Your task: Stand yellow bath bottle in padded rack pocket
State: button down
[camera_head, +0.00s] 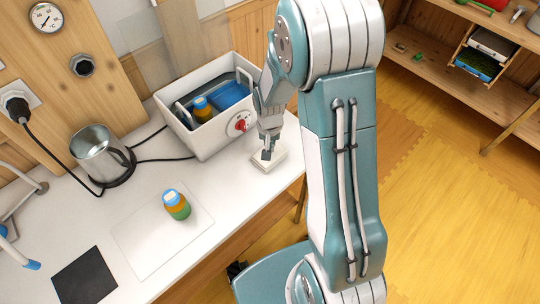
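A small bottle (176,205) with an orange and green body and a pale blue cap stands on a pale mat (150,240) on the white counter. A second yellow-orange bottle (202,110) with a blue top is inside a white bin (205,142), beside a blue item. I cannot tell which bottle is the yellow bath bottle, nor make out a padded pocket clearly. My gripper (267,153) points down at a small white block (270,161) right of the bin, apart from both bottles. Its fingers are too small to read, and contact is unclear.
A steel kettle (100,155) with a dark cord stands at the left, and a dark square (85,278) lies at the front left. The counter (215,185) between the mat and the block is clear.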

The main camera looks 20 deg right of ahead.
jog(key=shift+f, duration=0.65)
dwell(2.0)
jog(key=shift+r, duration=0.1)
jog(key=shift+r, duration=2.95)
jog(key=shift+r, duration=0.1)
notch_tip(320, 180, up, 12)
jog(key=s+a+r+n+t, duration=0.1)
jog(key=s+r+n+t, duration=0.1)
jog(key=s+r, duration=0.3)
jog(key=s+a+r+n+t, duration=0.1)
jog(key=s+r, duration=0.4)
jog(key=s, duration=0.8)
jog(key=n+t, duration=0.1)
jog(key=t, duration=0.1)
jog(key=shift+s+a+r+t, duration=0.15)
jog(key=shift+a+r+t, duration=0.15)
jog(key=shift+a+r, duration=0.05)
